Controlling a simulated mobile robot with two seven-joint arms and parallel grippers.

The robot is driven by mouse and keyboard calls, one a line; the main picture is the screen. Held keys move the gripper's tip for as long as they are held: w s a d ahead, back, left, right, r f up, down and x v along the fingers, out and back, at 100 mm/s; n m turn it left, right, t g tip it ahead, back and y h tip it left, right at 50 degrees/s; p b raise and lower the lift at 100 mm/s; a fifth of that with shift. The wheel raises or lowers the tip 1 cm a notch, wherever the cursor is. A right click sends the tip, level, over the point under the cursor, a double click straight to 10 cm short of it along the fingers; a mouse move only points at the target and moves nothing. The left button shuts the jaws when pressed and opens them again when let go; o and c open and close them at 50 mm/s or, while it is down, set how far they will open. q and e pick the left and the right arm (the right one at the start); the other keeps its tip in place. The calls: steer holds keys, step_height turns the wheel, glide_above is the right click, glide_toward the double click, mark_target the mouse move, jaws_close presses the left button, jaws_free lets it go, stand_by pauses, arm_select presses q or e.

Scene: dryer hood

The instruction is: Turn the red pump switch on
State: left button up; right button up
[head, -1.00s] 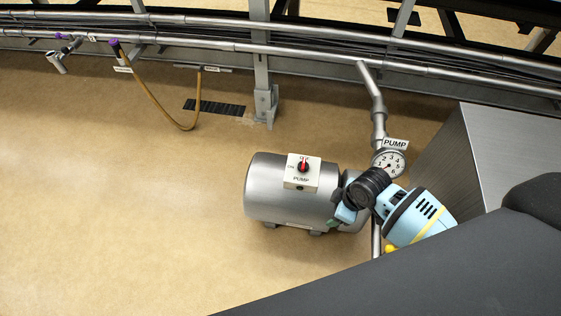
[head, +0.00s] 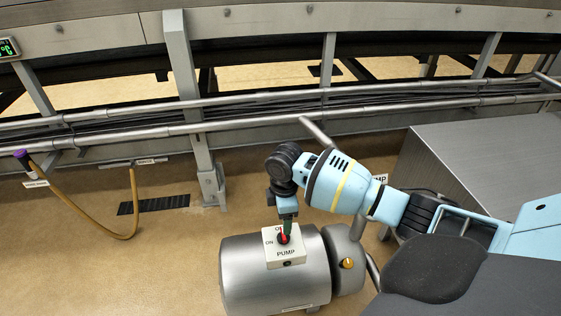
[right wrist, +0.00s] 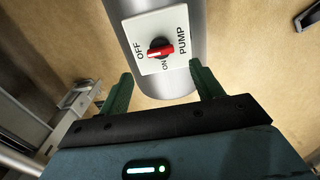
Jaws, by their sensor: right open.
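The red pump switch (head: 284,239) is a rotary knob on a white plate (head: 277,256) on top of a grey cylindrical pump (head: 245,275). The plate is marked OFF, ON and PUMP. In the right wrist view the red switch (right wrist: 160,49) lies along the OFF–PUMP line, not toward ON. My right gripper (head: 286,232) is over the switch in the head view and covers part of it and the OFF label. In the right wrist view my right gripper (right wrist: 162,73) is open and empty, its green fingers apart, with the switch ahead between them. My left gripper is out of view.
A metal cabinet (head: 480,155) stands to the right of the pump. Steel rails (head: 250,122) run along the back wall. A brown hose (head: 95,227) hangs at the left. An orange-yellow knob (head: 348,263) is on the pump's end.

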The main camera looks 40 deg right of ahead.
mark_target(283, 236)
step_height(283, 236, down, 7)
steer(key=b, duration=0.2)
steer(key=shift+b, duration=0.4)
steer(key=shift+f, duration=0.4)
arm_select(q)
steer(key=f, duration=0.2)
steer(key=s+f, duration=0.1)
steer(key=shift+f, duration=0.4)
arm_select(e)
steer(key=shift+c, duration=0.4)
steer(key=c, duration=0.9)
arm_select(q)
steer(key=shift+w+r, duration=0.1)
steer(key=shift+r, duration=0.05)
arm_select(e)
steer(key=shift+a+r, duration=0.1)
